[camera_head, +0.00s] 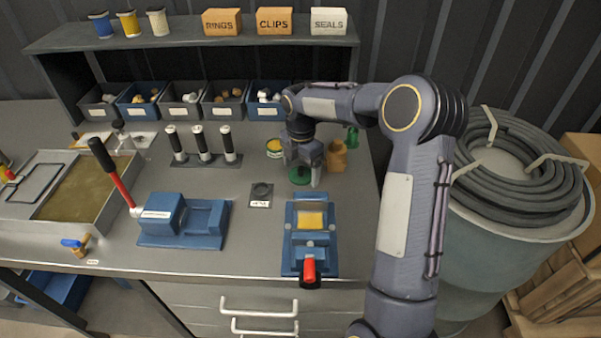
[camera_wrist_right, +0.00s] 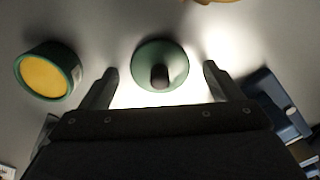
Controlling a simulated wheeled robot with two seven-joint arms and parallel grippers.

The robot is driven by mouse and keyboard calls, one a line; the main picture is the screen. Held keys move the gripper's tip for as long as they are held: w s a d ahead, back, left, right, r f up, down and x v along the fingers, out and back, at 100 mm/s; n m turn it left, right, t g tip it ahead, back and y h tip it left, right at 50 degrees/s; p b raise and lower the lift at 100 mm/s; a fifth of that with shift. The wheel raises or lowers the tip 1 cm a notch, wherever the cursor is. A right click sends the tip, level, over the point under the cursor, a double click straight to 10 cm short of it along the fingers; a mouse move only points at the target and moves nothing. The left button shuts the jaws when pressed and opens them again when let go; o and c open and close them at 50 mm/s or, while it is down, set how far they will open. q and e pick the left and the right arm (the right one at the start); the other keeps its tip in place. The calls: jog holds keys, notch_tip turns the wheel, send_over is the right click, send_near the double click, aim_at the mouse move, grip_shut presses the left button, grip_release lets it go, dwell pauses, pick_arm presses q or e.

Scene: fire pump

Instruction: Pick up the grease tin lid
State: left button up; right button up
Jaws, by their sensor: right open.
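The grease tin lid is a round green disc (camera_head: 298,178) with a dark knob, lying flat on the bench. In the right wrist view the lid (camera_wrist_right: 175,60) lies between my two fingers, with a gap on each side. My right gripper (camera_head: 305,174) is open over the lid and partly hides it in the head view. The open grease tin (camera_head: 274,148), green with yellow grease inside, stands just left of the gripper. The tin also shows at the left of the wrist view (camera_wrist_right: 48,72). My left gripper is not in view.
A blue fixture (camera_head: 311,240) with a red handle is in front of the gripper. A black disc on a label (camera_head: 261,195) lies to the left. Several bins (camera_head: 223,106) line the back under a shelf (camera_head: 190,37).

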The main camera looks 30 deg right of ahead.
jog(key=shift+f, duration=0.1)
jog(key=shift+c, duration=0.2)
jog(key=c, duration=0.9)
